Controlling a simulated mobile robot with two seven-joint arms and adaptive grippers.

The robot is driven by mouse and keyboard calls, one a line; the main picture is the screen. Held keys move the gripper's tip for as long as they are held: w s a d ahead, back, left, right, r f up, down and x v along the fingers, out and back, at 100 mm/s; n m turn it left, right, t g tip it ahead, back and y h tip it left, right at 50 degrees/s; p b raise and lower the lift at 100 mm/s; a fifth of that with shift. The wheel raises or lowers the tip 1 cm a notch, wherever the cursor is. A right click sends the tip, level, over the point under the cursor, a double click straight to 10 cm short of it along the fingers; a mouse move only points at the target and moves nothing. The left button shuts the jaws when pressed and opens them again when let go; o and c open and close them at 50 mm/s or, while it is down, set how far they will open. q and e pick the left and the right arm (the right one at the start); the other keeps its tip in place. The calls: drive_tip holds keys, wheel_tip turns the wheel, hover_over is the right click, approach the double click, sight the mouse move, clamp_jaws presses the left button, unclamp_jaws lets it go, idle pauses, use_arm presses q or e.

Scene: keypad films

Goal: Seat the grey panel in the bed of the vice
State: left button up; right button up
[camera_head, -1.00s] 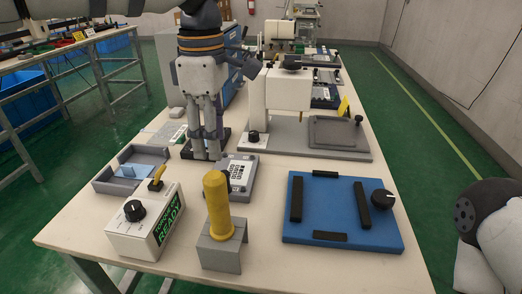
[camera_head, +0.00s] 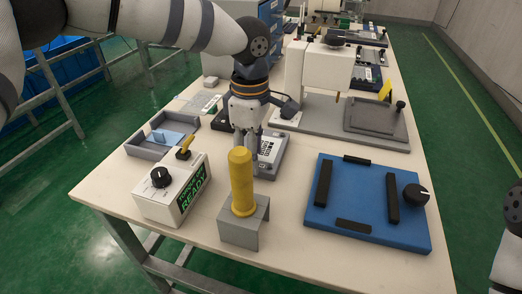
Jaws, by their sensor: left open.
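The grey panel (camera_head: 276,152) lies on the table behind the yellow-handled tool, with a pale keypad film on its face. The vice (camera_head: 344,205) is a blue block at the right front with black jaw bars, black end strips and a black knob (camera_head: 416,194). Its bed between the bars is bare. My left gripper (camera_head: 247,143) points down at the panel's left side, open. Its fingertips are partly hidden behind the yellow handle, so I cannot tell whether they touch the panel. My right gripper is out of view; only part of my right arm shows at the right edge.
The yellow-handled tool (camera_head: 242,184) stands on a grey bracket (camera_head: 240,229) in front of the panel. Left of it are a white box reading READY (camera_head: 160,199) and a grey tray (camera_head: 147,150) with a light-blue piece. A white press (camera_head: 325,67) stands behind.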

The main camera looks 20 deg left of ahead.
use_arm(q)
clamp_jaws()
